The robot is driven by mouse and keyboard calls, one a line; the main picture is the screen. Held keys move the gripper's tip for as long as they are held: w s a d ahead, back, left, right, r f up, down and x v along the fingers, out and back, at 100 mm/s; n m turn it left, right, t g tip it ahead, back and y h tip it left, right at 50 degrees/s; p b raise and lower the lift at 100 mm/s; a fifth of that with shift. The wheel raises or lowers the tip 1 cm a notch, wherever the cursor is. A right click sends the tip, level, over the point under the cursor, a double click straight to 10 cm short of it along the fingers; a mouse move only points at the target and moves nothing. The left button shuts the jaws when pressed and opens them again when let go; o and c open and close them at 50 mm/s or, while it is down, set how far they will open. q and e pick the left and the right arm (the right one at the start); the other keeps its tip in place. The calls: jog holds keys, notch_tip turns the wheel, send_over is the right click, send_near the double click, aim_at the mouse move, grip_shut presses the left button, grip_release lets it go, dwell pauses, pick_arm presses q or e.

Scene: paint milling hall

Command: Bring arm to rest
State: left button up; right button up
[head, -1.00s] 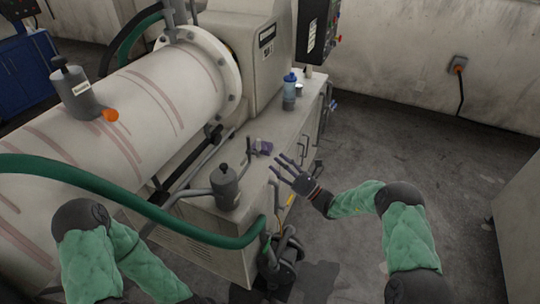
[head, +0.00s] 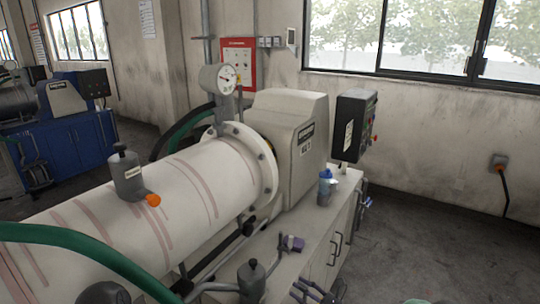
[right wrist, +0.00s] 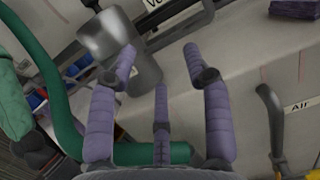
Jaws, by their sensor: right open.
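My right gripper (head: 312,291) shows only in part at the bottom edge of the head view, beside the white cabinet's front. In the right wrist view the right gripper (right wrist: 162,65) has its purple fingers spread apart with nothing between them. A grey metal pot (right wrist: 133,72) lies beyond the left finger there, partly hidden by it; I cannot tell whether they touch. Dark and green rounded parts of my arms show at the bottom edge of the head view. My left gripper is not in view.
The white mill drum (head: 190,190) and green hose (head: 85,248) fill the left. The cabinet top (head: 318,222) holds a blue-capped bottle (head: 325,187), a purple item (head: 293,243) and a grey pot (head: 251,280). The floor (head: 430,240) at the right is clear.

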jog(key=s+a+f+n+g+h, duration=0.2)
jog(key=s+a+f+n+g, duration=0.3)
jog(key=s+f, duration=0.4)
jog(key=s+a+f+n+g+h, duration=0.2)
jog(key=s+f+g, duration=0.4)
jog(key=s+f, duration=0.3)
jog(key=s+d+f+n+h, duration=0.2)
jog(key=s+f+n+h, duration=0.1)
jog(key=s+n, duration=0.4)
jog(key=s+d+f+n+h, duration=0.3)
jog(key=s+f+n+h, duration=0.1)
jog(key=s+n, duration=0.3)
jog(key=shift+s+d+n+h, duration=0.15)
jog(key=shift+s+n+h, duration=0.1)
jog(key=shift+n+h, duration=0.4)
jog(key=shift+c, duration=1.1)
jog(key=shift+r, duration=0.1)
